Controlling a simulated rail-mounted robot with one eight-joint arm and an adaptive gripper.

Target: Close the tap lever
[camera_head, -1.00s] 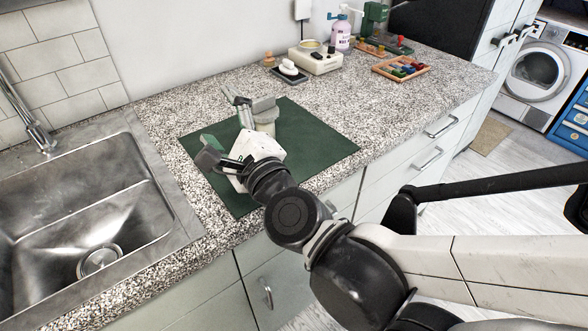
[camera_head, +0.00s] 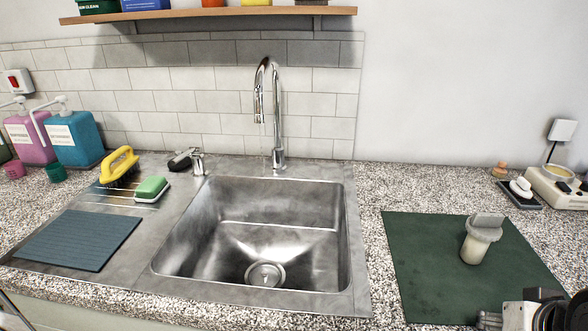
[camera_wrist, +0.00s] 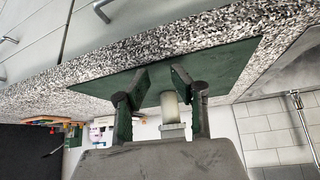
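A chrome gooseneck tap (camera_head: 278,120) stands behind the sink in the head view, with a faint thin line, perhaps water, below its spout. A short chrome fitting (camera_head: 198,162) stands left of it, with a dark piece (camera_head: 180,158) beside it; I cannot tell whether that piece is attached or whether this is the lever. Part of the tap shows at the right of the wrist view (camera_wrist: 296,100). My gripper (camera_wrist: 160,82) is open in the wrist view, with a pale cylinder (camera_wrist: 170,107) appearing between its fingers, not gripped. In the head view my gripper is mostly cut off at lower right.
The steel sink (camera_head: 345,225) is empty. A green sponge (camera_head: 151,188), yellow brush (camera_head: 119,165) and soap bottles (camera_head: 74,135) stand left of it. The pale grey-topped cylinder (camera_head: 474,250) stands on the green mat (camera_head: 420,265), right of the sink. A shelf (camera_head: 210,17) hangs above.

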